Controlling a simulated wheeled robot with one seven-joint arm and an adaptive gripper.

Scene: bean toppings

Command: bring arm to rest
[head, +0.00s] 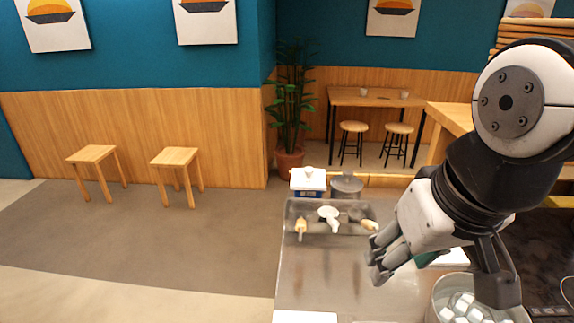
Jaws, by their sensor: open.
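My gripper (437,272) is at the right of the head view, on the end of my black and white arm. Its two fingers are spread wide apart and nothing shows between them but part of the counter. It is above the metal counter (318,271). The gripper covers part of the counter's right side and a small green and white thing behind it.
A round container (438,303) with white cubes (466,308) stands below the gripper. A tray (292,222) with several utensils lies farther back. A blue and white box (308,183) and a grey lidded pot (347,186) stand behind it.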

